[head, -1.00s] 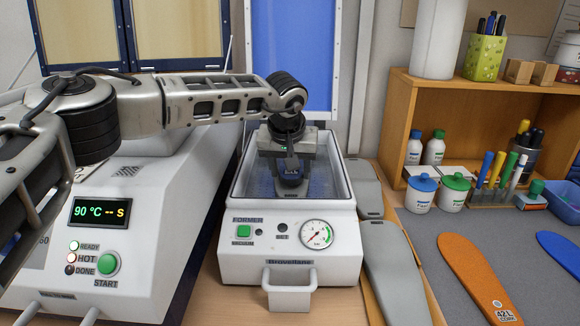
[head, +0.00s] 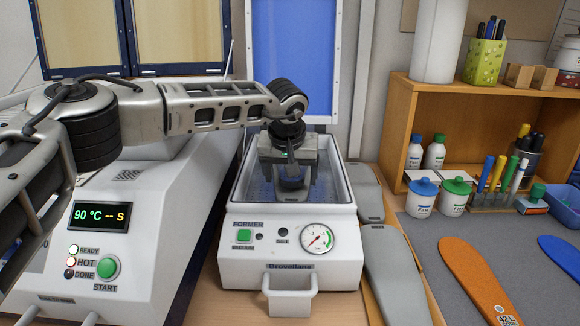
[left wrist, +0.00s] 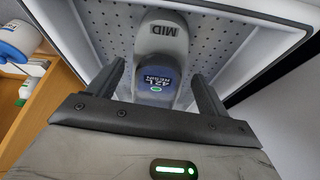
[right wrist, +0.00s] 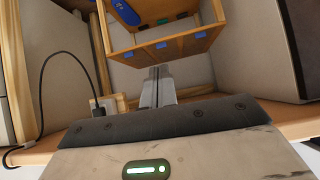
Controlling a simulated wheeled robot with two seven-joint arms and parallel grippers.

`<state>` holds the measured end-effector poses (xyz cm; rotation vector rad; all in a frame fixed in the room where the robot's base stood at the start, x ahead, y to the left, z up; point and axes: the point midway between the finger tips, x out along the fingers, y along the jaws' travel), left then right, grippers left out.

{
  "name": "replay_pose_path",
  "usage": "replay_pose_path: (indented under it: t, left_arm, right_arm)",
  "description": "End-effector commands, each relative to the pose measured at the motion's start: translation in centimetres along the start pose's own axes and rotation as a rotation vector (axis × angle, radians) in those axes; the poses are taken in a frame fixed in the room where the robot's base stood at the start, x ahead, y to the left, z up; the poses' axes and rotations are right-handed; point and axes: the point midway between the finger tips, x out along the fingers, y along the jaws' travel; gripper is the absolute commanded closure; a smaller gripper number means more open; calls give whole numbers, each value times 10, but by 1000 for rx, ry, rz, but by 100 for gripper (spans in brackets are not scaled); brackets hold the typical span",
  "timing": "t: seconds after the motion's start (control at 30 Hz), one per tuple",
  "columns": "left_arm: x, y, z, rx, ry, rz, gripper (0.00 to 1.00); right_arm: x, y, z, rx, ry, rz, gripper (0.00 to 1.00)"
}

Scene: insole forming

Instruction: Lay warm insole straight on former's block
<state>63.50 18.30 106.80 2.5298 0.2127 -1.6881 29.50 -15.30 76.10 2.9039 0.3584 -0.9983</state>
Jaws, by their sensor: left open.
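The white former (head: 235,270) stands open in front of me, with a perforated bed (left wrist: 215,40). My left gripper (head: 288,188) is over its bed, pointing down, open. In the left wrist view, a grey rounded piece marked MID (left wrist: 165,32) lies on the bed. I cannot tell where the insole ends and the block begins. My right gripper (right wrist: 158,85) shows only in the right wrist view, fingers together and empty.
Grey insole shapes (head: 393,275) lie right of the former. An orange insole (head: 470,275) and a blue one (head: 562,255) lie on the grey mat. A wooden shelf (head: 395,120) stands behind the jars.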

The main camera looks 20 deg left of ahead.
Motion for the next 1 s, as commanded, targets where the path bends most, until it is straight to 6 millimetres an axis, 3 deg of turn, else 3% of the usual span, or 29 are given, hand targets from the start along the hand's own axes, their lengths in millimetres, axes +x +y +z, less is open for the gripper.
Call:
replay_pose_path:
  t: [0.17, 0.7, 1.0]
  left_arm:
    - [-15, 0, -1, 0, 3, 3, 21]
    - [-135, 0, 0, 0, 3, 2, 21]
    - [-159, 0, 0, 0, 1, 1, 21]
  right_arm:
    - [1, -2, 0, 1, 4, -4, 100]
    - [8, -4, 3, 0, 14, -13, 100]
    - [7, -4, 2, -1, 16, -14, 100]
